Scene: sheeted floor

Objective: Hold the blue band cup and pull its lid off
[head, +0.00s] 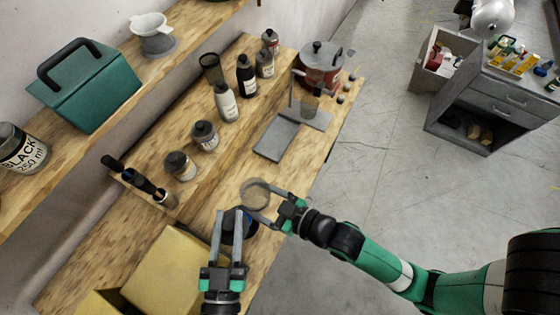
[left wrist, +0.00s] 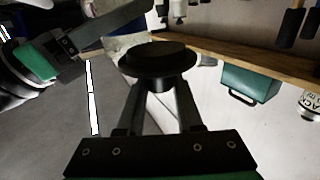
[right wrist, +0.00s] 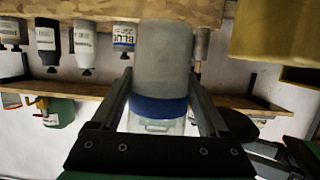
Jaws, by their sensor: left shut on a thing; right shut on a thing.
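The blue band cup (right wrist: 163,60) has a grey body, a blue band and a pale rim section. My right gripper (head: 263,207) is shut around it; the right wrist view shows a finger on each side. In the head view I look down on the cup's round open top (head: 255,193). The dark round lid (left wrist: 158,60) is between the fingers of my left gripper (head: 232,216), which is shut on it. The lid is apart from the cup, beside it, nearer the bottom of the head view. The lid also shows in the right wrist view (right wrist: 243,126).
A yellow box (head: 170,270) stands at the lower left of the bench. Several bottles and jars (head: 205,135) stand on a raised ledge behind. A grey flat plate (head: 276,138) and a red pot (head: 321,65) are farther along. The bench's front edge is close by my right gripper.

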